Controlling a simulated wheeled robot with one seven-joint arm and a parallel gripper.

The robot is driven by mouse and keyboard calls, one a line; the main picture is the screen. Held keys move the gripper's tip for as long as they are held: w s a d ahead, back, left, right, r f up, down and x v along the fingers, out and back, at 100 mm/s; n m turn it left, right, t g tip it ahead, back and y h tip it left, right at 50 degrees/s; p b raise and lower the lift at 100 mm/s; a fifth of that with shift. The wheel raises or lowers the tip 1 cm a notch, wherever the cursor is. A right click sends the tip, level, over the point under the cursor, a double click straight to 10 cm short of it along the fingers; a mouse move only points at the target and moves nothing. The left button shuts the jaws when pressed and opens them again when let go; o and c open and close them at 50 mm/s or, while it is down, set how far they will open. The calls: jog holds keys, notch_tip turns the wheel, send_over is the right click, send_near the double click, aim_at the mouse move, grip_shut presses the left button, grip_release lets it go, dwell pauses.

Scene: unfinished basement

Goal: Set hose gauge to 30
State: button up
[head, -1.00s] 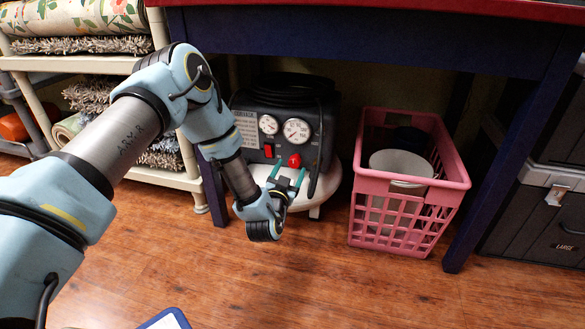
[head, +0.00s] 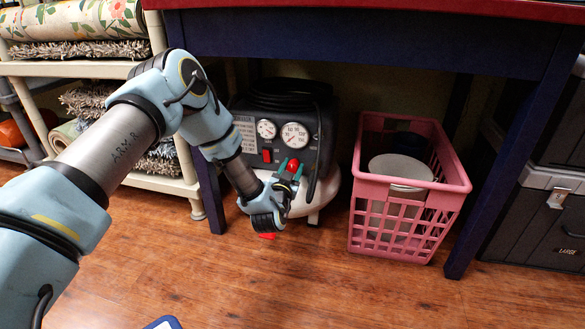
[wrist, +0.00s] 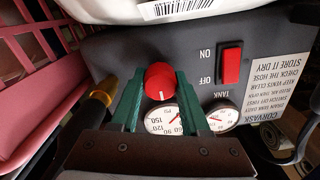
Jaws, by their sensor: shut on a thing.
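The compressor (head: 322,150) stands under the blue table, with two round gauges on its dark panel. The larger gauge, on the right in the head view (head: 295,134), is above the red knob (head: 293,165). In the wrist view, the panel appears upside down. My gripper (wrist: 157,84) has its green fingers on either side of the red knob (wrist: 159,72) and is shut on it. The knob's white mark shows. The fingers and gripper body partly hide the larger gauge (wrist: 160,120), so I cannot read its needle surely. The other gauge (wrist: 223,119) is labelled TANK.
A red ON/OFF switch (wrist: 230,66) is beside the knob. A pink basket (head: 395,226) holding a white bucket (head: 400,167) stands close on the right. A table leg (head: 211,195) and a rug shelf (head: 165,184) are on the left.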

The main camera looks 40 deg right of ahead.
grip_shut()
jog(key=shift+m, duration=0.3)
jog(key=shift+s+r+m+p, duration=0.1)
jog(key=shift+m+p, duration=0.8)
jog(key=shift+p, duration=0.05)
jog(key=m+p, duration=0.1)
jog(key=m, duration=0.1)
jog(key=shift+m, duration=0.3)
jog(key=m+p, duration=0.2)
jog(key=m, duration=0.1)
jog(key=shift+m, duration=0.3)
jog(key=shift+f+m+p, duration=0.2)
jog(key=shift+m+p, duration=0.3)
jog(key=shift+m, duration=1.1)
